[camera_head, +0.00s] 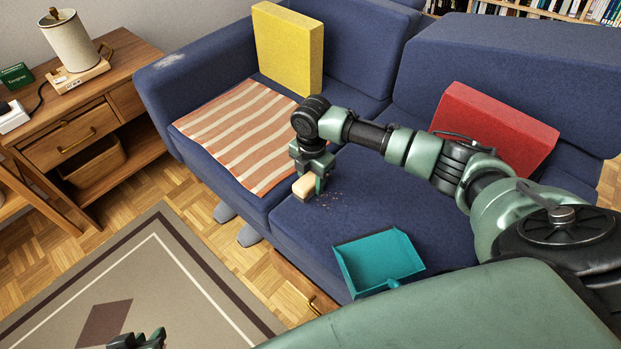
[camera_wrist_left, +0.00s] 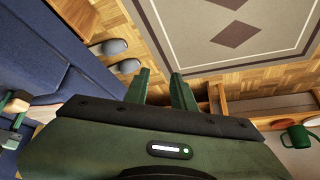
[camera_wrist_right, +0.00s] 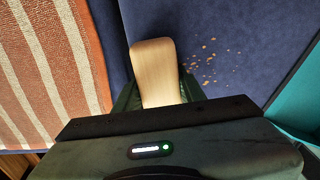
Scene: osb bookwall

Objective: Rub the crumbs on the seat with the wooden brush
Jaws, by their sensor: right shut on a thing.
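The wooden brush (camera_head: 304,186) is a pale block on the blue sofa seat (camera_head: 290,225), and my right gripper (camera_head: 314,178) is shut on it. In the right wrist view the brush (camera_wrist_right: 155,72) sticks out from between the fingers; its underside is hidden. Small tan crumbs (camera_head: 332,198) lie on the seat just right of the brush, and the right wrist view shows them (camera_wrist_right: 208,58) scattered, apart from the brush's visible edge. My left gripper (camera_wrist_left: 166,88) is open and empty, its fingers apart, over the floor in front of the sofa.
A teal dustpan (camera_head: 378,262) lies at the seat's front edge. A striped cloth (camera_head: 240,135) covers the left seat. Yellow (camera_head: 288,50) and red (camera_head: 490,130) cushions lean on the backrest. A wooden side table (camera_head: 75,130) stands left, a rug (camera_head: 130,285) in front.

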